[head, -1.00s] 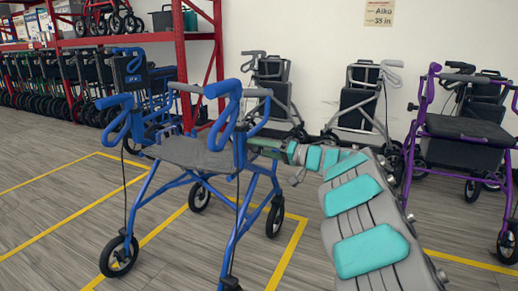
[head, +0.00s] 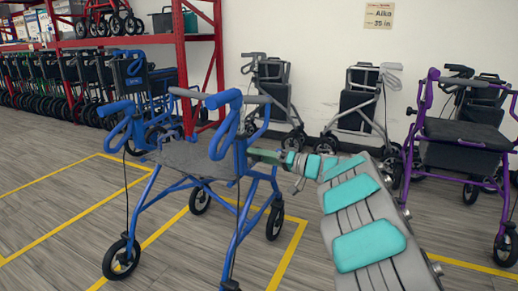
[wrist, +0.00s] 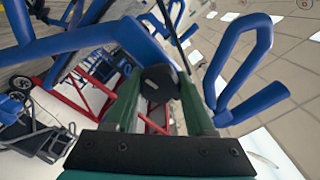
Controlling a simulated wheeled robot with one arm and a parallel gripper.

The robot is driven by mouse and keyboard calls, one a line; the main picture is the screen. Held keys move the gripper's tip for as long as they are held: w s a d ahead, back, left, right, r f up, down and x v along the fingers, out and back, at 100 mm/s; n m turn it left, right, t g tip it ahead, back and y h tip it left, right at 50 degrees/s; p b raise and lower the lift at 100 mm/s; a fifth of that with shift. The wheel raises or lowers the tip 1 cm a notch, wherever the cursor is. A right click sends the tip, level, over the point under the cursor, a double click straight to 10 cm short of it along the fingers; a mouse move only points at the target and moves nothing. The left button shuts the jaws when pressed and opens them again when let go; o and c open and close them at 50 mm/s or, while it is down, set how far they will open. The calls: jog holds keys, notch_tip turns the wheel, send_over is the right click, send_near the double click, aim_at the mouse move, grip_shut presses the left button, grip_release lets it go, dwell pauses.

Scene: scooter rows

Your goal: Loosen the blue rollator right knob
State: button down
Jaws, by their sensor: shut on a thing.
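The blue rollator (head: 178,183) stands upright on the floor in the head view, its grey seat facing up and its blue loop handles raised. My gripper (head: 262,156) reaches in from the right at its near upright, just below the near handle. In the wrist view my gripper (wrist: 160,105) has its two green fingers on either side of a dark round knob (wrist: 158,82) and is shut on it. The knob sits by the blue frame tubes. In the head view the knob is hidden behind the upright and fingers.
A purple rollator (head: 462,130) stands at the right. Grey rollators (head: 358,100) line the white wall. A red rack (head: 183,65) with more rollators stands at the back left. Yellow lines mark the floor, which is open at the front left.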

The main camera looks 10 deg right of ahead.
jog(key=n+p, duration=0.1)
jog(key=p, duration=0.1)
jog(key=n+p, duration=0.1)
jog(key=shift+r+p, duration=0.35)
jog(key=shift+p, duration=0.05)
jog(key=n, duration=0.1)
jog(key=n+p, duration=0.1)
jog(key=shift+f+n, duration=0.3)
jog(key=shift+n, duration=0.1)
jog(key=n, duration=0.4)
jog(key=shift+f+b, duration=0.15)
jog(key=shift+b, duration=0.2)
jog(key=n+b, duration=0.2)
jog(key=n, duration=0.3)
jog(key=shift+f, duration=0.1)
jog(key=n+b, duration=0.3)
jog(key=n, duration=0.1)
jog(key=shift+n, duration=0.3)
jog(key=n+b, duration=0.7)
jog(key=n, duration=0.1)
jog(key=shift+n, duration=0.4)
jog(key=shift+n+b, duration=0.3)
jog(key=shift+n, duration=1.5)
